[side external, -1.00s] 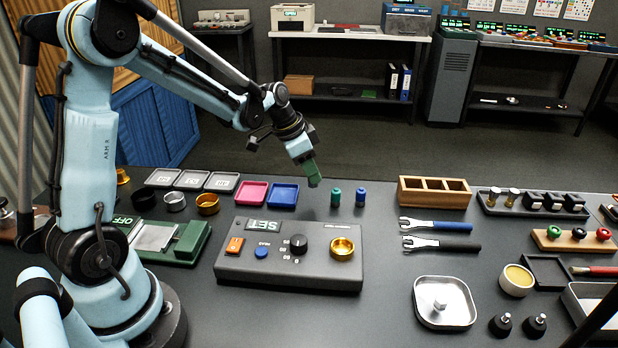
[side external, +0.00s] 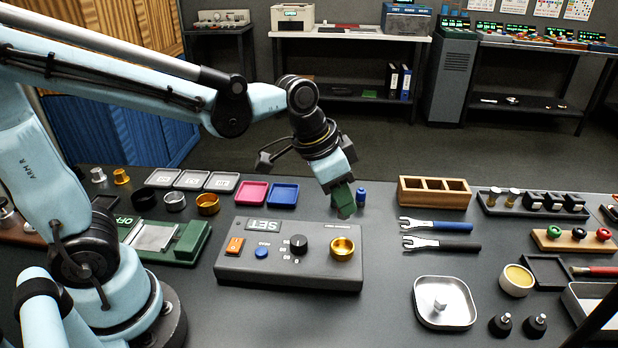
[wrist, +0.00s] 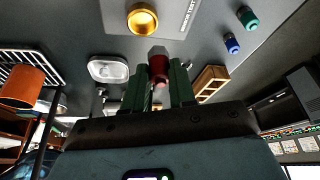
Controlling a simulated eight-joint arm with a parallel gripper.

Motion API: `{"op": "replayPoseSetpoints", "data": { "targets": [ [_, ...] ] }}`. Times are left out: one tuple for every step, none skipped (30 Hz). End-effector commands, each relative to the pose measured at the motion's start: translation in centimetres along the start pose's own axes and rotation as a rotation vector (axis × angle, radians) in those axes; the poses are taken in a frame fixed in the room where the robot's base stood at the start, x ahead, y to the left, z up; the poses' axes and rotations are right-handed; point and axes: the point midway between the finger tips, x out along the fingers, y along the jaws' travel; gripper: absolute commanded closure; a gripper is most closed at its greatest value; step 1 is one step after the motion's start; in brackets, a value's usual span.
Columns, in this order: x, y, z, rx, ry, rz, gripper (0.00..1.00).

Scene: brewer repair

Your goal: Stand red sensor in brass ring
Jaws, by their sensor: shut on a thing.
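My gripper (side external: 344,210) hangs in the air behind the grey test box, with its green fingers pointing down. In the wrist view, my gripper (wrist: 158,82) is shut on the red sensor (wrist: 158,66), a short red cylinder with a grey end. The sensor is hidden by the fingers in the side view. A brass ring (side external: 343,247) sits on the right of the test box, apart from the gripper; it also shows in the wrist view (wrist: 142,20). Another brass-coloured ring (side external: 207,204) stands at the back left beside a silver ring and a black ring.
The grey test box (side external: 290,271) has an orange switch, a blue button and a black knob. A blue sensor (side external: 361,198) stands close behind the gripper; a green sensor (wrist: 247,17) shows in the wrist view. Wrenches (side external: 440,243) and a wooden holder (side external: 434,203) lie to the right.

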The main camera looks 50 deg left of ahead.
Motion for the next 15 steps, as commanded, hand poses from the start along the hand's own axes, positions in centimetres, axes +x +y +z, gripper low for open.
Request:
{"op": "replayPoseSetpoints", "data": {
  "targets": [
    [-0.1,0.9,0.2,0.004,0.002,0.001,1.00],
    [-0.1,1.2,0.3,0.004,0.002,0.002,1.00],
    [-0.1,1.6,0.4,0.003,0.003,0.001,1.00],
    [-0.1,1.7,0.4,0.001,0.003,0.001,1.00],
    [0.0,1.8,0.5,0.001,0.003,0.000,1.00],
    [0.2,1.9,0.6,0.001,0.003,0.000,1.00],
    [0.3,1.9,0.6,0.000,0.003,0.000,1.00],
    [0.5,1.9,0.7,0.000,0.003,0.000,1.00],
    [0.8,1.9,0.8,0.000,0.003,0.000,1.00],
    [1.1,1.9,0.9,-0.001,0.003,0.000,1.00],
    [1.3,1.9,1.0,-0.001,0.003,0.000,1.00],
    [1.6,1.9,1.1,-0.001,0.003,0.000,1.00],
    [1.9,1.9,1.3,-0.001,0.003,0.000,1.00],
    [2.1,1.8,1.3,-0.001,0.003,0.000,1.00],
    [2.4,1.8,1.4,-0.001,0.003,0.000,1.00]
  ]
}}
